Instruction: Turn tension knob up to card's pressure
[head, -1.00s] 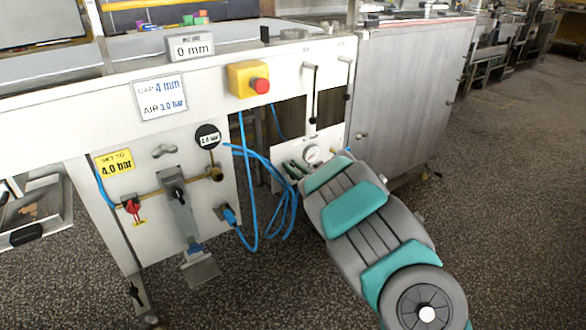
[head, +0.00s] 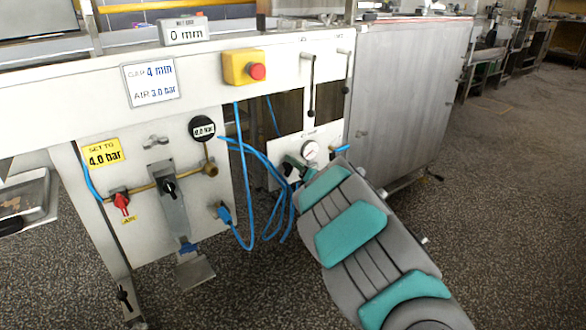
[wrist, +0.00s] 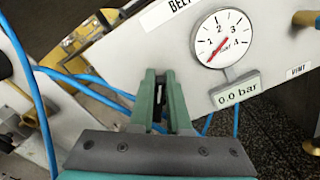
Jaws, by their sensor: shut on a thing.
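My gripper (wrist: 160,80) has green fingers and is shut at the small white panel. What it grips, apparently the tension knob, is almost wholly hidden between the fingers. In the head view the gripper (head: 291,166) is at the panel's left part, beside the round gauge (head: 310,151). In the wrist view the gauge (wrist: 222,39) has its red needle at the low end, and the readout (wrist: 236,90) below it says 0.0 bar. The white card (head: 151,83) on the machine front reads 4 mm and AIR 3.0 bar.
A yellow card (head: 104,154) says "SET TO 4.0 bar", near a red valve handle (head: 121,201) and a black gauge (head: 202,129). Blue hoses (head: 247,190) hang close left of my gripper. A red stop button (head: 257,72) is above. Open floor lies right.

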